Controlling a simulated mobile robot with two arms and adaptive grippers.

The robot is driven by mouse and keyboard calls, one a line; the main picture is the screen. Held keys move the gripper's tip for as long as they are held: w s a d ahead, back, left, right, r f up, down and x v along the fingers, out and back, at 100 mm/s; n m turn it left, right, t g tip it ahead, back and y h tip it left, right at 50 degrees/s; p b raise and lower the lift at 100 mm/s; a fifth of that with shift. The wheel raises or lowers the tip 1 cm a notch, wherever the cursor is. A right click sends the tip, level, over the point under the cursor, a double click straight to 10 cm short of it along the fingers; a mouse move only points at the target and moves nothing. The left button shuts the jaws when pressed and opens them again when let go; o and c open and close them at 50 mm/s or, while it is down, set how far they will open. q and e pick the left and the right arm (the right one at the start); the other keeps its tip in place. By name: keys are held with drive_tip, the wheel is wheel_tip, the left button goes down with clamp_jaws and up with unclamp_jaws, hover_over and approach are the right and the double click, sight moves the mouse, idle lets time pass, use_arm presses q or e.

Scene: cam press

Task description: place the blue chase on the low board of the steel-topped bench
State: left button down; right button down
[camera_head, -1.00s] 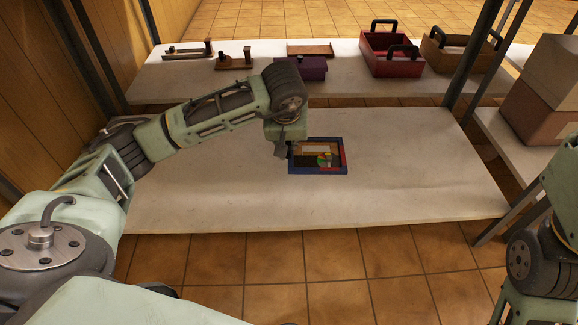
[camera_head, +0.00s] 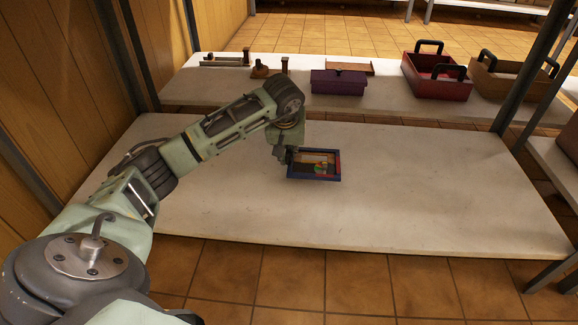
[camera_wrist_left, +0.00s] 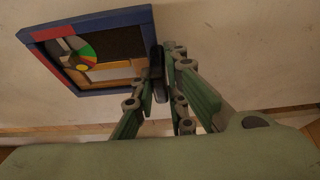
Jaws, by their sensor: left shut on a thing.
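The blue chase (camera_head: 318,178) is a rectangular frame, mostly blue with red on parts of its sides. It holds tan and dark pieces and a multicoloured disc. My left gripper (camera_head: 286,157) is at its left end in the head view. My right gripper is not in view.
A higher pale shelf (camera_head: 220,87) behind carries a purple box (camera_head: 339,83), a red tray with black handles (camera_head: 437,77), a brown tray (camera_head: 510,80) and small wooden tools (camera_head: 268,69). A dark post (camera_head: 538,65) stands at right. The low board is otherwise clear.

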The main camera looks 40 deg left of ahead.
sight(289, 161)
use_arm(q)
wheel_tip(289, 161, down, 4)
drive_tip(key=b, duration=0.3)
drive_tip(key=shift+r, duration=0.15)
drive_tip(key=c, duration=1.8)
unclamp_jaws()
drive_tip(key=shift+o, duration=0.2)
